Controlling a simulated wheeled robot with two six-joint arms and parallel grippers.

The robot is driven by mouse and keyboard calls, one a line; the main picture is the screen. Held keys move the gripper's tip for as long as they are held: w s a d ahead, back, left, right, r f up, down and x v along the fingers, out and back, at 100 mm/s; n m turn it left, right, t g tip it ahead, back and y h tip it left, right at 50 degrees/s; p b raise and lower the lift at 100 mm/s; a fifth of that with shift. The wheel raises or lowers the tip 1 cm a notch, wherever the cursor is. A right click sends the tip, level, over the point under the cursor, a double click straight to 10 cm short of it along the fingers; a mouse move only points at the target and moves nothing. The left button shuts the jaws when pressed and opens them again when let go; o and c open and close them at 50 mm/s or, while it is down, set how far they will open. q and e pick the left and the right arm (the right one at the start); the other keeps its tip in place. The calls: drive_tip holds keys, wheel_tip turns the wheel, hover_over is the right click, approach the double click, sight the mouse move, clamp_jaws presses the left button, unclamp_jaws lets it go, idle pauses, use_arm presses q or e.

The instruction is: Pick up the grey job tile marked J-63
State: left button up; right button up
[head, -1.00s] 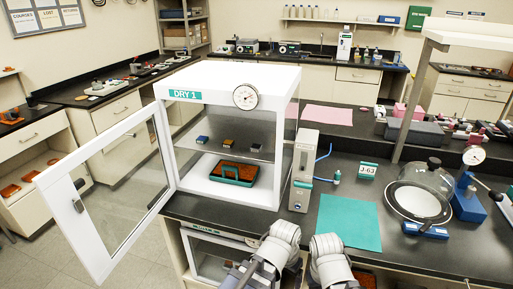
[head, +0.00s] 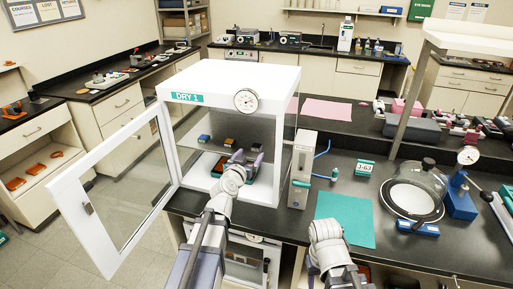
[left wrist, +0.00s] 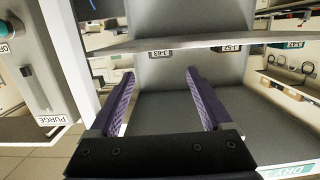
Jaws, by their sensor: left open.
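The grey job tile marked J-63 (left wrist: 160,53) shows in the left wrist view, which is upside down; it sits on the cabinet's middle shelf (left wrist: 205,41). In the head view it is the rightmost of three small tiles (head: 256,147). My left gripper (head: 247,158) reaches through the open door of the DRY 1 cabinet (head: 187,150). In the left wrist view the purple fingers (left wrist: 160,80) are apart and empty, with the J-63 tile ahead, centred between them. My right forearm shows at the bottom of the head view; its gripper does not.
Two more tiles stand on the shelf, a blue one (head: 204,138) and an orange-brown one (head: 229,143). An orange and teal tray (head: 220,166) lies below, partly hidden by my arm. The open glass door (head: 122,190) swings out left. A purge unit (head: 302,170) stands right of the cabinet.

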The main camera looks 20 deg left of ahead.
sight(256, 146)
use_arm(q)
drive_tip(key=shift+w+f+b, duration=0.25)
drive_tip(key=shift+w, duration=1.05)
drive_tip(key=shift+w+f+b, duration=0.25)
drive_tip(key=shift+w+f, duration=0.05)
drive_tip(key=shift+w, duration=0.95)
drive_tip(key=shift+w+f+b, duration=0.25)
drive_tip(key=shift+w, duration=1.05)
drive_tip(key=shift+s, duration=0.1)
drive_tip(key=shift+c, duration=0.2)
clamp_jaws()
